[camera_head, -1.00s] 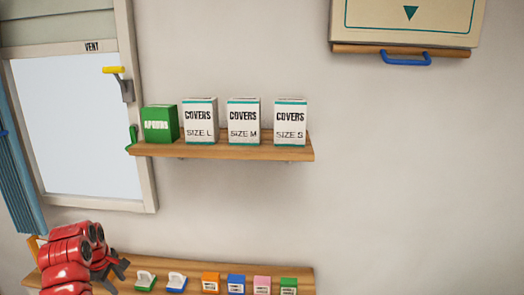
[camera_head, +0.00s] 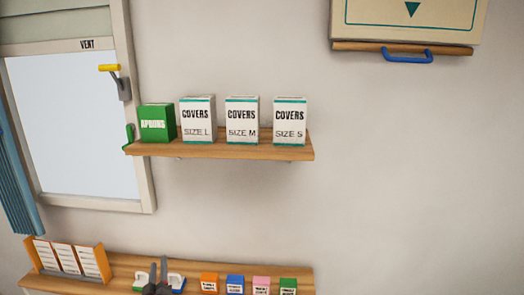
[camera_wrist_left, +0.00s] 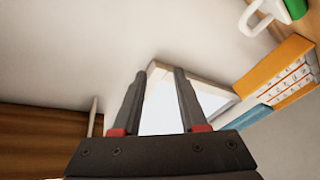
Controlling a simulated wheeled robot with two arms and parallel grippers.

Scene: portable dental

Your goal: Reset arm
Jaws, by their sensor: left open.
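My left gripper (camera_head: 157,268) shows at the bottom of the head view, its two dark fingers pointing up in front of the lower shelf. In the left wrist view the same gripper (camera_wrist_left: 160,100) has its fingers apart with nothing between them. The rest of the left arm is out of the head view. My right gripper is not in view.
The lower shelf (camera_head: 120,262) holds an orange rack of cards (camera_head: 98,262), two white-handled items and several small coloured boxes (camera_head: 235,283). An upper shelf (camera_head: 220,150) holds a green aprons box (camera_head: 157,123) and white covers boxes (camera_head: 242,120). A window (camera_head: 70,125) is at left.

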